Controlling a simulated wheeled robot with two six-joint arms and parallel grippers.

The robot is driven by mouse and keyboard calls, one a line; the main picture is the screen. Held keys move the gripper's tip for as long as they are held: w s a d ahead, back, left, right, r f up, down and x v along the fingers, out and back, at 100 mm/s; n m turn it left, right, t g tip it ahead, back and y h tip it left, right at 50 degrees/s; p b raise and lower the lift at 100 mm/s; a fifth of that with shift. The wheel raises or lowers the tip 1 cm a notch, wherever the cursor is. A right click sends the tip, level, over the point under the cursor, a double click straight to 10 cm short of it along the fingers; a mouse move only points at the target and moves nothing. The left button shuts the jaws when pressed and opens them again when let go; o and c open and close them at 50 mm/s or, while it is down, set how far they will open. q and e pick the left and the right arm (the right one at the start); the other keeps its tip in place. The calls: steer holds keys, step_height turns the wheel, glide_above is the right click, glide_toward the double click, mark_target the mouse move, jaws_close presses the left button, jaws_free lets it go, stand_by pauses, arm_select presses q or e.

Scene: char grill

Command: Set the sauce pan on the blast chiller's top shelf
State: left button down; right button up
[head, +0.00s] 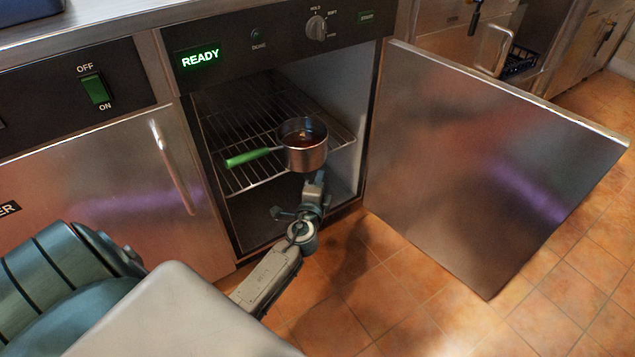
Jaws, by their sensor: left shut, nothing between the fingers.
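The sauce pan (304,152) is a small steel pot with brownish contents and a green handle pointing left. It appears upright on the wire top shelf (234,183) of the blast chiller (277,46), near the shelf's front edge. The chiller door (490,160) stands wide open to the right. My left gripper (314,180) is shut and empty, just in front of and below the pan in the picture. Whether its tips touch the pan or shelf I cannot tell. My right gripper is not in view.
A steel cabinet with a vertical handle (172,167) stands to the left. Tiled floor (400,300) lies below the open door. The shelf behind the pan is clear.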

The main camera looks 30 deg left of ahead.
arm_select(q)
steer(key=v, duration=1)
steer(key=shift+d, duration=0.2)
steer(key=c, duration=2.1)
jaws_free()
steer(key=shift+f, duration=0.1)
